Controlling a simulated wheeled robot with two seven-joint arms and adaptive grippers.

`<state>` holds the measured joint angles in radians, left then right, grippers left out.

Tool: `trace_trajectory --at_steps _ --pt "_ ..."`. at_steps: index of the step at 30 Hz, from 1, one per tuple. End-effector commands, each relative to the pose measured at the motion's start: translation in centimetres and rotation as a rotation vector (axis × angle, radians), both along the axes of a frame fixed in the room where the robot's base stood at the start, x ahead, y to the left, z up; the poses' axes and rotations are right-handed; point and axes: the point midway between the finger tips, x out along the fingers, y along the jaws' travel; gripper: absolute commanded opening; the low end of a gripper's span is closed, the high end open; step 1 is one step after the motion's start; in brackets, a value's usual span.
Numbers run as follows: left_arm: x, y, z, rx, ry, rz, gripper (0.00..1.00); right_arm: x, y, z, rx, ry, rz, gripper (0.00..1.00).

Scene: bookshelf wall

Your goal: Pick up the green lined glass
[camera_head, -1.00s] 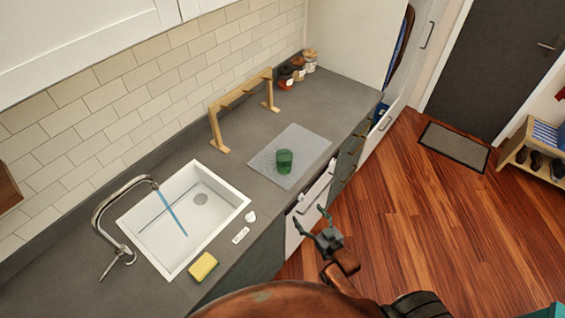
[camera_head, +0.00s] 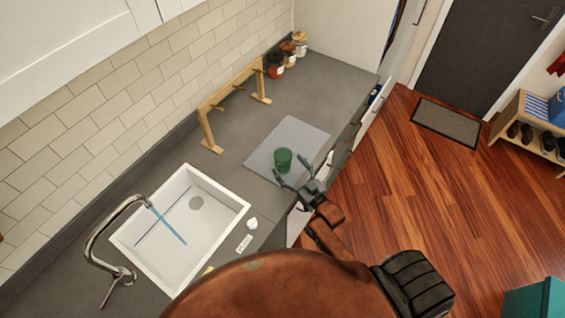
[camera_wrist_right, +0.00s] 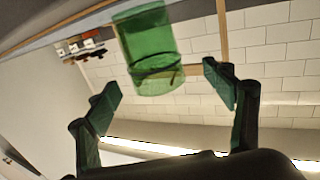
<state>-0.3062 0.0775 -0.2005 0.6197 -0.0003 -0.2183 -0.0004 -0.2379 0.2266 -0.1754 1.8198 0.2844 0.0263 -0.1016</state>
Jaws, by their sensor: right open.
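The green lined glass (camera_head: 283,160) stands upright on a grey mat (camera_head: 308,136) on the counter, right of the sink. My right gripper (camera_head: 289,178) is open, with its fingers just in front of the glass at the counter's front edge. In the right wrist view the green glass (camera_wrist_right: 152,52) shows ahead of the spread fingertips of my right gripper (camera_wrist_right: 163,82), and nothing is held between them. I cannot tell from these views whether a finger touches the glass. My left gripper is not in view.
A sink (camera_head: 182,226) with a running tap lies to the left. A wooden rack (camera_head: 234,98) stands behind the mat against the tiled wall. Several jars (camera_head: 288,55) stand at the far counter end. The counter between rack and mat is clear.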

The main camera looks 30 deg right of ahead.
Motion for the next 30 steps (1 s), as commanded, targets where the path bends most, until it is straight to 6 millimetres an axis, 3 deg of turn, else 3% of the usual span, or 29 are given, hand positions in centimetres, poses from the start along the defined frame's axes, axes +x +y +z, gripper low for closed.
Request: trace_trajectory --at_steps 4,9,18,30 --pt "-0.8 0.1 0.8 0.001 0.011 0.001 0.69 2.2 -0.1 1.0 0.001 -0.003 -0.001 0.76" --pt "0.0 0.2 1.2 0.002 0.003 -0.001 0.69 4.2 0.1 0.8 0.001 -0.001 -0.002 0.76" --pt "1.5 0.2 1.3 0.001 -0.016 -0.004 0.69 4.7 0.1 0.7 0.001 -0.001 -0.003 0.76" --pt "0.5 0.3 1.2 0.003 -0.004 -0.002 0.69 4.7 0.1 0.7 0.001 -0.001 -0.003 0.49"
